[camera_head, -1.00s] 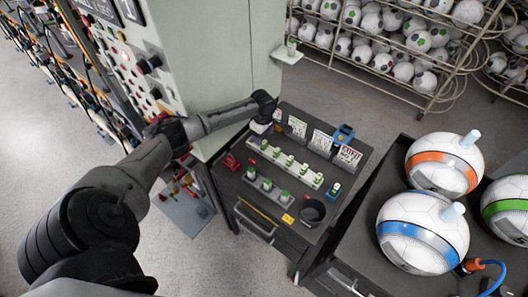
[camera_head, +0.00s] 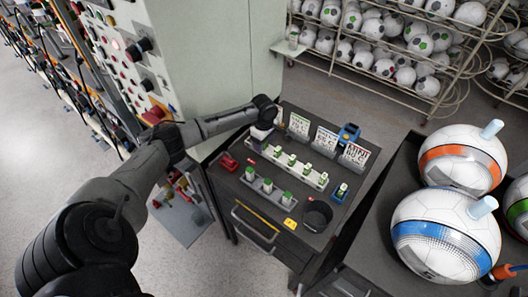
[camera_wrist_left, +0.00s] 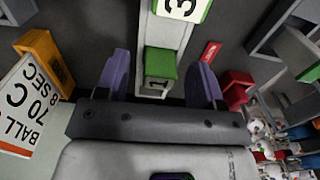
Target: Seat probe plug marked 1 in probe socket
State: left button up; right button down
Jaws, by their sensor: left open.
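The plug marked 1 (camera_wrist_left: 160,65) has a green top and a white face with a black 1. In the left wrist view it sits on a white rail (camera_wrist_left: 177,33), in front of another piece marked 3 (camera_wrist_left: 182,8). My left gripper (camera_wrist_left: 162,78) is open, with one purple finger on each side of the plug and gaps between. In the head view my left gripper (camera_head: 261,133) is over the far left end of the white rail (camera_head: 299,168), which carries several green-topped plugs (camera_head: 292,160). I cannot tell which part is the probe socket. My right gripper is out of view.
A grey block with green-topped pieces (camera_head: 267,185) lies nearer on the dark bench, with a black round cup (camera_head: 317,214) and a yellow tag (camera_head: 290,224). Printed cards (camera_head: 326,140) stand behind the rail. A tall cabinet (camera_head: 215,60) rises beside my left arm. Large balls (camera_head: 440,235) are at right.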

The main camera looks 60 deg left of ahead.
pick_arm(q)
jog(key=shift+f, duration=0.2)
jog(key=c, duration=1)
